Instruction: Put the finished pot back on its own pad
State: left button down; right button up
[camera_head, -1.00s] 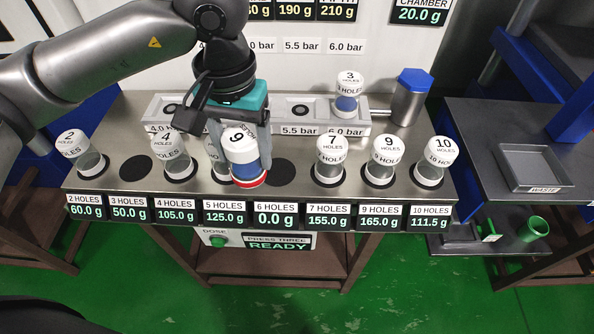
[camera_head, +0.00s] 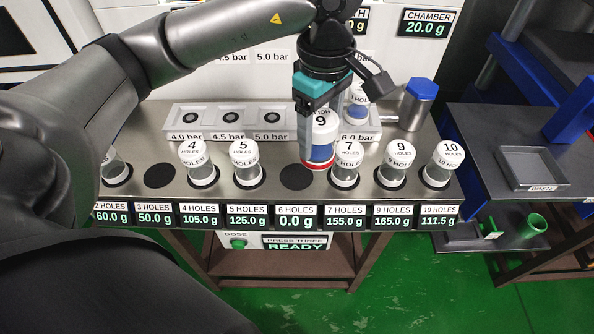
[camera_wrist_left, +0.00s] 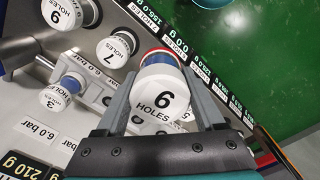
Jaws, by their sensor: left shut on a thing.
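My left gripper (camera_head: 316,148) is shut on a white-capped pot (camera_head: 320,152) with blue contents and a red rim at its base. Its cap reads 6 HOLES in the left wrist view (camera_wrist_left: 162,98), upside down in the head view. The pot is upright or nearly so, just right of and behind the bare dark pad (camera_head: 296,177) above the 6 HOLES label, which reads 0.0 g. Its exact height is hard to tell. In the wrist view the fingers flank the pot on both sides. My right gripper is not in view.
The 5 HOLES pot (camera_head: 245,165) and 7 HOLES pot (camera_head: 345,165) stand either side of the empty pad. The 3 HOLES pad (camera_head: 159,175) is also bare. The 3 HOLES pot (camera_head: 357,103) stands at the 6.0 bar station behind. A blue-capped post (camera_head: 418,104) stands right of it.

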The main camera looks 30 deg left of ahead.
pick_arm(q)
jog(key=n, duration=0.3)
jog(key=r+n, duration=0.1)
jog(key=shift+w+a+r+p, duration=0.1)
jog(key=shift+w+a+p, duration=0.2)
jog(key=shift+a+p, duration=0.1)
jog(key=n, duration=0.3)
jog(key=r+n, duration=0.1)
jog(key=shift+w+a+n+p, duration=0.25)
jog(key=shift+a+n+p, duration=0.1)
jog(key=shift+n+p, duration=0.05)
jog(key=n, duration=0.4)
jog(key=shift+w+a+r+p, duration=0.25)
jog(key=shift+a+r+p, duration=0.15)
jog(key=w+a+r+n+p, duration=0.1)
jog(key=a+r+n+p, duration=0.1)
jog(key=n, duration=0.9)
jog(key=w+a+r+n+p, duration=0.1)
jog(key=a+r+n+p, duration=0.1)
jog(key=n, duration=0.8)
jog(key=f+b, duration=0.1)
jog(key=f, duration=1.9)
jog(key=shift+s+b, duration=0.2)
jog(key=shift+b, duration=0.15)
